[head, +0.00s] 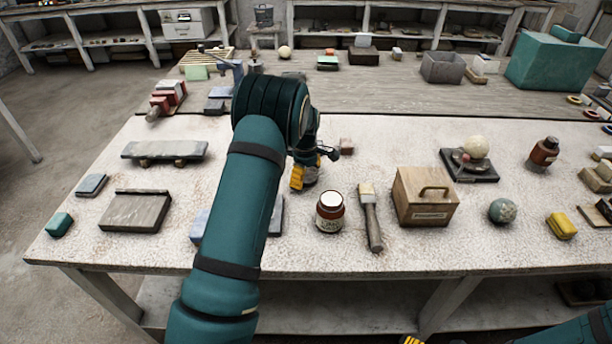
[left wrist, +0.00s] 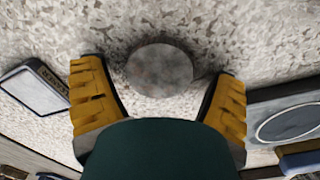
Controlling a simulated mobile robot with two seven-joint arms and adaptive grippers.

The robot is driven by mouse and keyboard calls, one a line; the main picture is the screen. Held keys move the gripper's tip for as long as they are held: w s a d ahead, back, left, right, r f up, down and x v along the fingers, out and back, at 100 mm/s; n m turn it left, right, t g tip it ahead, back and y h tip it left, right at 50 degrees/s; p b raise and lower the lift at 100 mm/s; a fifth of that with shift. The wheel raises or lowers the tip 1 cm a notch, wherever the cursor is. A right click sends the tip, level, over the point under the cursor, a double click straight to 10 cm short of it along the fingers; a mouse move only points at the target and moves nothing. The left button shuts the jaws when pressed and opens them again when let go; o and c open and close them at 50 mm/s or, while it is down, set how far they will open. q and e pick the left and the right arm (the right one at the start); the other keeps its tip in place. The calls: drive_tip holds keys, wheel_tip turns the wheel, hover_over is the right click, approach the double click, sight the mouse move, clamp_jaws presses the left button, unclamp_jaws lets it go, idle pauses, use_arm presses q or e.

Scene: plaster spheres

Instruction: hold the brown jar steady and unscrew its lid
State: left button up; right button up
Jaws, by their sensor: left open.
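The brown jar (head: 329,221) stands upright near the front edge of the table, with a pale lid (head: 331,197) on top and a cream label. My left gripper (head: 302,178) is open behind and slightly left of the jar, apart from it, and partly hidden by my own arm. In the left wrist view, the yellow fingers of my left gripper (left wrist: 160,95) are spread on either side of a grey mottled round thing (left wrist: 160,70); I cannot tell what it is. Of my right gripper (head: 411,340) only a yellow bit shows at the bottom edge.
A brush (head: 371,218) lies just right of the jar, with a wooden box (head: 424,195) beyond it. A mottled ball (head: 502,210), a yellow block (head: 561,226) and another brown bottle (head: 543,153) stand further right. Bare tabletop (head: 300,252) lies in front of the jar.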

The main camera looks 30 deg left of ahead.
use_arm(q)
wheel_tip(320, 180, up, 12)
drive_tip(key=p, duration=0.2)
drive_tip(key=shift+s, duration=0.15)
